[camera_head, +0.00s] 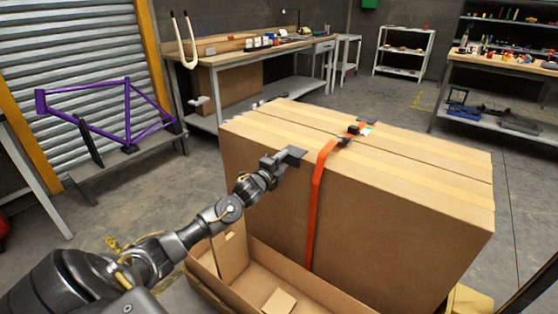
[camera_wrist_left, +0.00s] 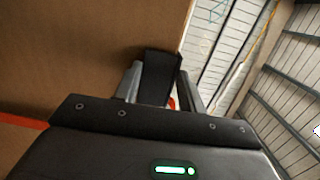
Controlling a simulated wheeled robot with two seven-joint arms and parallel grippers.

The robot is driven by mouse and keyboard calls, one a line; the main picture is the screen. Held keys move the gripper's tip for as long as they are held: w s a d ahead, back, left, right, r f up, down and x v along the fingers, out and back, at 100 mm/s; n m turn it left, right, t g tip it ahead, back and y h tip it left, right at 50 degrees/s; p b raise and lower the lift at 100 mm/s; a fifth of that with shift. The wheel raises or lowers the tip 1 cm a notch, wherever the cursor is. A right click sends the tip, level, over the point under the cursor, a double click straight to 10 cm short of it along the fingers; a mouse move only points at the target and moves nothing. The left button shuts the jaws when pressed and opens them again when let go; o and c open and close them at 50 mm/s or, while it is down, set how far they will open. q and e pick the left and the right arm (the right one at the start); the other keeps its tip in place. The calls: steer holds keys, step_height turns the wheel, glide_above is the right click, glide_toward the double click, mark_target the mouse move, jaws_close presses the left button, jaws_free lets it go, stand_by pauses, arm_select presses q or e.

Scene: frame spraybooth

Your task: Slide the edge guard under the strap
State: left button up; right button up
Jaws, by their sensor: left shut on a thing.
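My left gripper (camera_head: 277,163) is shut on the edge guard (camera_head: 292,155), a small dark angled piece. It holds the guard at the near top edge of the large cardboard box (camera_head: 390,215), just left of the orange strap (camera_head: 316,200). The strap runs over the box top and down its near side. A gap shows between guard and strap. In the left wrist view, the black guard (camera_wrist_left: 158,75) sits between the fingers of the gripper (camera_wrist_left: 160,88), with the strap (camera_wrist_left: 20,121) at the left edge. My right gripper is not in view.
A dark buckle (camera_head: 353,130) lies along the strap on the box top. An open cardboard tray (camera_head: 235,290) stands below the near side. A purple bike frame (camera_head: 100,115) is at left, and a workbench (camera_head: 255,52) stands behind. Floor is clear at right.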

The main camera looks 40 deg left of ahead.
mark_target(299, 164)
arm_select(q)
steer(key=shift+d+p, duration=0.65)
steer(key=shift+d, duration=2.15)
steer(key=o, duration=0.9)
steer(key=shift+w, duration=0.1)
steer(key=shift+c, duration=0.2)
steer(key=s, duration=1.1)
steer(key=shift+d+p, duration=0.35)
steer(key=shift+d, duration=0.1)
steer(key=shift+w, duration=0.1)
